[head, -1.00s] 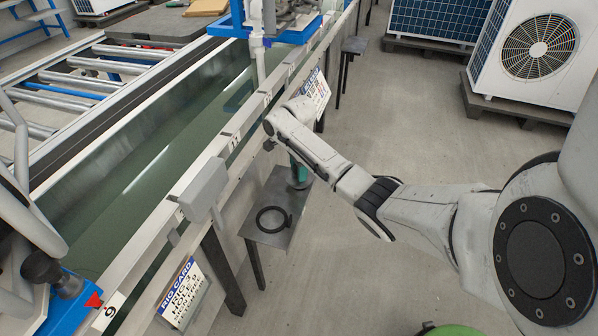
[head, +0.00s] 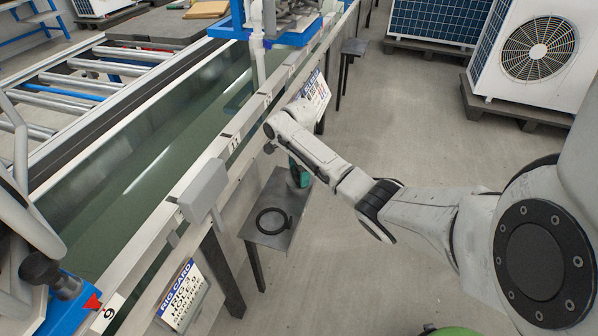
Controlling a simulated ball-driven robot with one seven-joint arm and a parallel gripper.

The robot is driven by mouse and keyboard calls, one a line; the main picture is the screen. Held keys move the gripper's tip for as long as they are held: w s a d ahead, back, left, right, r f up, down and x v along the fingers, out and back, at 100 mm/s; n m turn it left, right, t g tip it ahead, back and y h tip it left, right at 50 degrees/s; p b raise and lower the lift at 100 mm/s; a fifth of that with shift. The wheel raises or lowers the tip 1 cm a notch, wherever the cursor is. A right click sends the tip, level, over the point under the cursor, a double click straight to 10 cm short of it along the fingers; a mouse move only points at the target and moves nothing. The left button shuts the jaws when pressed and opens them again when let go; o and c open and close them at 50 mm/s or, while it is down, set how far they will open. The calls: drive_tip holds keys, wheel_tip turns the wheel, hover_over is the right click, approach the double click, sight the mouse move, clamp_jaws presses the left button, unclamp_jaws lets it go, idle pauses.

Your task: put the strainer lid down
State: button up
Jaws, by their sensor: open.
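A black ring (head: 259,228) with a small tab on its right lies flat on the small grey side table beside the trough; it may be the strainer lid, but I cannot tell for sure. My arm reaches in from the right, above this table. My gripper (head: 269,148) is at the arm's far end, by the trough rail, up and beyond the ring. It is open and apart from the ring; its fingers are small and mostly hidden. A green and dark object (head: 298,173) shows at the far end of the side table, partly covered by my arm.
The side table (head: 252,207) stands against the long green-bottomed trough (head: 160,160). A grey box (head: 203,190) sits on the trough rail. Rig cards (head: 184,295) hang on its side. A fan unit (head: 540,50) on a pallet stands at the upper right. The middle floor is clear.

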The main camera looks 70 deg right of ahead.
drive_tip(key=shift+r, duration=0.15)
wheel_tip(320, 180, up, 12)
drive_tip(key=p, duration=0.4)
idle(0.6)
